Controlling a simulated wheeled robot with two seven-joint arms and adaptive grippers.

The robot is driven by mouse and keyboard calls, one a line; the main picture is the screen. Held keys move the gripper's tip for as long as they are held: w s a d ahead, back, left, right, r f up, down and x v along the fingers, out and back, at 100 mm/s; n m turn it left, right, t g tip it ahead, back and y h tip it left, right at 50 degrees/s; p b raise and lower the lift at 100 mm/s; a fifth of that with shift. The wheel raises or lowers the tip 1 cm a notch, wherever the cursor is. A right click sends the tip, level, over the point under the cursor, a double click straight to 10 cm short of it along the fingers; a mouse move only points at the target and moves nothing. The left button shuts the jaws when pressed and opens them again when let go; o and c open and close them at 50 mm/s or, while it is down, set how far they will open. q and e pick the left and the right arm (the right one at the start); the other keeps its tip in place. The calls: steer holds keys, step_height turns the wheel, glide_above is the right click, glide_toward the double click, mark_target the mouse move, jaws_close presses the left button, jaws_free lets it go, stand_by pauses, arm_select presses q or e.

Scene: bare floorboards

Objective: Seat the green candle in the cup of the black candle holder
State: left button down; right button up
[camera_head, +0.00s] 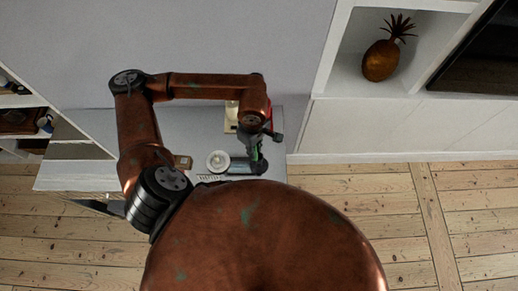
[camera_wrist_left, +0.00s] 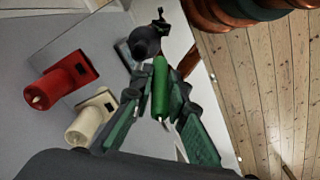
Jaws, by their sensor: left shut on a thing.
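The green candle (camera_wrist_left: 160,90) is between the fingers of my left gripper (camera_wrist_left: 158,85), which is shut on it. Its wick end points toward the wrist camera. A dark rounded thing (camera_wrist_left: 144,42), apparently the black candle holder, shows just beyond the candle's far end in the left wrist view. I cannot tell whether the candle touches it or stands in its cup. In the head view my left gripper (camera_head: 254,146) is over the right part of the pale table, and the arm and fingers hide most of the candle. My right gripper is in neither view.
A red candle-like object (camera_wrist_left: 62,80) and a cream one (camera_wrist_left: 92,117) stand beside the gripper. A white dish (camera_head: 218,161) and a small brown box (camera_head: 183,162) are on the table (camera_head: 60,176). A white shelf unit (camera_head: 352,127) with a pineapple ornament (camera_head: 380,61) stands at right.

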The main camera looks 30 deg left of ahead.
arm_select(q)
steer(key=w+f, duration=0.1)
steer(key=f, duration=0.1)
steer(key=w+f+p, duration=0.1)
steer(key=f, duration=0.2)
steer(key=w+f+p, duration=0.1)
steer(key=f, duration=0.1)
steer(key=shift+w+a+f, duration=0.2)
steer(key=shift+w+f, duration=0.1)
steer(key=shift+w, duration=0.1)
steer(key=shift+s+f, duration=0.1)
steer(key=shift+f, duration=0.3)
steer(key=c, duration=2.3)
jaws_free()
steer(key=shift+f, duration=0.1)
steer(key=o, duration=0.3)
steer(key=shift+w, duration=0.2)
steer(key=shift+o, duration=0.6)
steer(key=shift+r, duration=0.2)
